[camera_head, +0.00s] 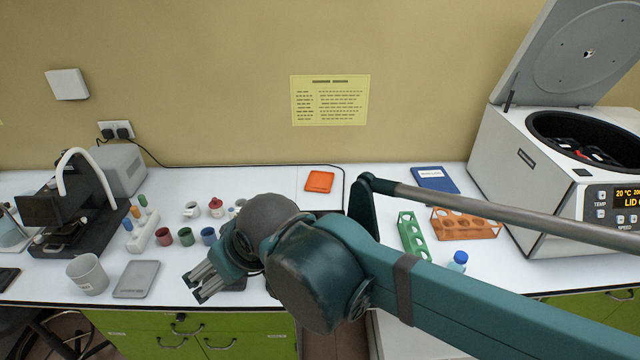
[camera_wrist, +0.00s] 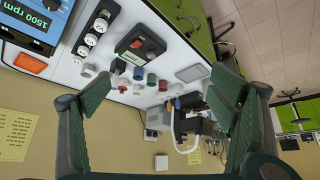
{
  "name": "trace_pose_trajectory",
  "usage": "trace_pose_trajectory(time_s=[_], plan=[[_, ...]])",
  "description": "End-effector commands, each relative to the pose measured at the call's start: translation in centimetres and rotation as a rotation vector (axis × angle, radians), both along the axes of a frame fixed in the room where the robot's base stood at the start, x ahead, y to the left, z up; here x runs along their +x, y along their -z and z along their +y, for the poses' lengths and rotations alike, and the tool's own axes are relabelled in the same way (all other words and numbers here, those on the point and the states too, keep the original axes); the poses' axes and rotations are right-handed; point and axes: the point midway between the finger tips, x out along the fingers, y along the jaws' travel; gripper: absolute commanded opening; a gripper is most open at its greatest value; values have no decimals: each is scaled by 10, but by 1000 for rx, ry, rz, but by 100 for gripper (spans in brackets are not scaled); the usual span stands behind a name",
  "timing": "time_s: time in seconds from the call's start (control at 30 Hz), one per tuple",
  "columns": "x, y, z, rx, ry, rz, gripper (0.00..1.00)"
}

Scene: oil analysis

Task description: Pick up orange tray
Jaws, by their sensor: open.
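The orange tray (camera_head: 319,181) is small, flat and square. It lies on the white bench near the back wall, left of the centre seam, and nothing rests on it. An orange patch that looks like the same tray (camera_wrist: 31,63) shows at the left of the wrist view. My gripper (camera_head: 194,288) is open and empty, above the front edge of the bench, in front and to the left of the tray. In the wrist view its two fingers (camera_wrist: 167,100) are spread wide with nothing between them.
Several small coloured cups (camera_head: 186,236) stand left of the tray.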

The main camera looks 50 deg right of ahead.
Motion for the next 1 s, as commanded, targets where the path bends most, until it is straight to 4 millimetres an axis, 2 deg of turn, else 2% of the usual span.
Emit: trace_pose_trajectory(time_s=[0.37, 0.6, 1.0], plan=[[29, -20, -20, 10, 59, 37, 84], [61, -37, -43, 24, 123, 77, 84], [116, -55, -90, 50, 231, 144, 84]])
